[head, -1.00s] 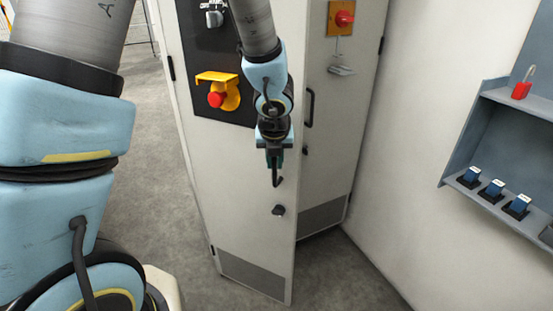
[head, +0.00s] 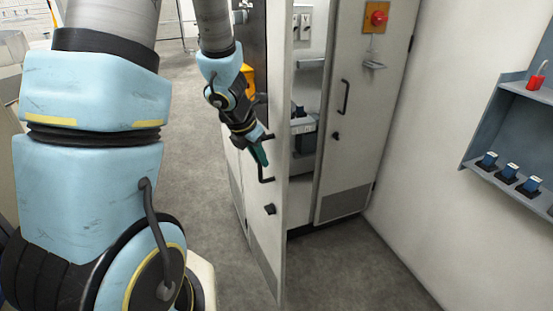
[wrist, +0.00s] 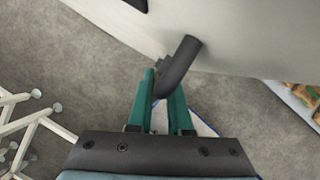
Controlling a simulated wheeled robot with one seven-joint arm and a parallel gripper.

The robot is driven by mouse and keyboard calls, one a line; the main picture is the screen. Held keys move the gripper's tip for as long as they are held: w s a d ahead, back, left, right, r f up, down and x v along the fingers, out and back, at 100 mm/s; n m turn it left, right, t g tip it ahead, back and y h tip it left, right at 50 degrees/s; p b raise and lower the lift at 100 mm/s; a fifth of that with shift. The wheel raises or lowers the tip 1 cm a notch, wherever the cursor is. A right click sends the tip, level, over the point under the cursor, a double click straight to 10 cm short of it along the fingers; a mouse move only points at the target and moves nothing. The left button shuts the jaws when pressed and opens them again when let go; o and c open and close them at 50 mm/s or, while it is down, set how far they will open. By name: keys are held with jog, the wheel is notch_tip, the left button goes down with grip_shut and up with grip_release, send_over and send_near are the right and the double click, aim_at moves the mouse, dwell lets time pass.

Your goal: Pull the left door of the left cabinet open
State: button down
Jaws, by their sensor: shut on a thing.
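The left door (head: 275,215) of the cabinet stands swung well out toward me, seen nearly edge-on in the head view. Its dark handle (head: 266,170) also shows in the wrist view (wrist: 178,66), where it sits between the two green fingers. My gripper (head: 260,156) is shut on this handle; in the wrist view its fingers (wrist: 168,105) are on both sides of the bar. The cabinet's inside (head: 304,110) shows through the gap, with white and dark devices in it. A dark lock knob (head: 270,209) is on the door below the handle.
The right door (head: 350,130) is closed, with a red switch (head: 378,18) on a yellow plate. A wall shelf (head: 500,150) holding several blue items is at the right. Bare floor (head: 345,265) lies in front. White tubular legs (wrist: 28,130) stand at the left in the wrist view.

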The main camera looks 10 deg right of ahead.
jog(key=shift+a, duration=0.85)
jog(key=shift+w+r, duration=0.1)
jog(key=c, duration=0.8)
grip_release()
jog(key=shift+c, duration=0.2)
jog(key=p+v, duration=0.4)
jog(key=v, duration=0.6)
jog(key=shift+r+p, duration=0.3)
jog(key=shift+p, duration=0.05)
jog(key=shift+a, duration=0.1)
